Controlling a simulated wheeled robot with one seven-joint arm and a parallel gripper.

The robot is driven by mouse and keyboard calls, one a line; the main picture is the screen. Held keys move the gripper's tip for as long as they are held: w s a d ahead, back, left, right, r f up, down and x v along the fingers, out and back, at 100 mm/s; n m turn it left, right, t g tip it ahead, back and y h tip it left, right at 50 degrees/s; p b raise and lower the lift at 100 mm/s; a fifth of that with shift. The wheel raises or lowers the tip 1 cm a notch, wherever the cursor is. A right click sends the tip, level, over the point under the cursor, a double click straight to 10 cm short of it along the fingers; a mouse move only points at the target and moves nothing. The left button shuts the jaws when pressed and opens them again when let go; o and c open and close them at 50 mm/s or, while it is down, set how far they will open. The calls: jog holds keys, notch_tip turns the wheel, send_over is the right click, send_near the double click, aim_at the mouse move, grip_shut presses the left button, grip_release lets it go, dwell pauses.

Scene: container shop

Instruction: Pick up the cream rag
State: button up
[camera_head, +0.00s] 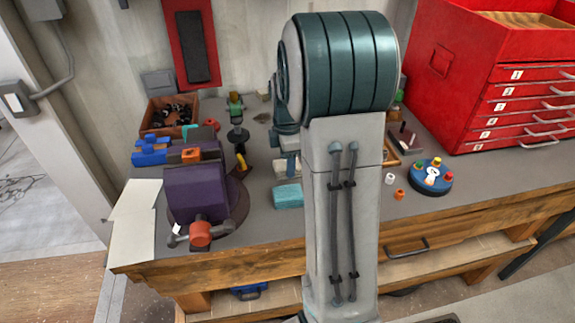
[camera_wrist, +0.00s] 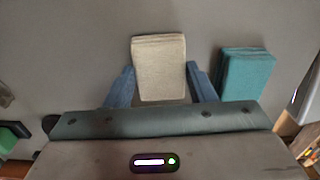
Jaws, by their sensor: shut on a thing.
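The cream rag (camera_wrist: 160,55) is a folded, roughly rectangular cloth in the upper middle of the wrist view. My gripper (camera_wrist: 160,72) has one blue finger on each side of it and is shut on it. I cannot tell whether the rag is resting on the grey bench top or slightly above it. In the head view my arm hides most of the gripper, and I cannot make out the rag clearly.
A teal folded cloth (camera_wrist: 248,76) lies close to the right of the gripper; it also shows in the head view (camera_head: 287,196). A purple vise (camera_head: 199,193) stands left on the bench. A red drawer cabinet (camera_head: 440,75) and blue round base (camera_head: 432,179) are right.

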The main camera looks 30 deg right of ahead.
jog(key=shift+r, duration=0.15)
jog(key=shift+r, duration=0.35)
notch_tip(320, 180, up, 3)
jog(key=shift+w+r+b, duration=0.1)
jog(key=shift+b, duration=0.2)
jog(key=s+d+r+b, duration=0.1)
jog(key=s+d+r, duration=0.6)
jog(key=s+d, duration=0.1)
jog(key=shift+s, duration=0.4)
jog(key=shift+f, duration=0.1)
jog(key=o, duration=0.3)
jog(key=shift+c, duration=1.1)
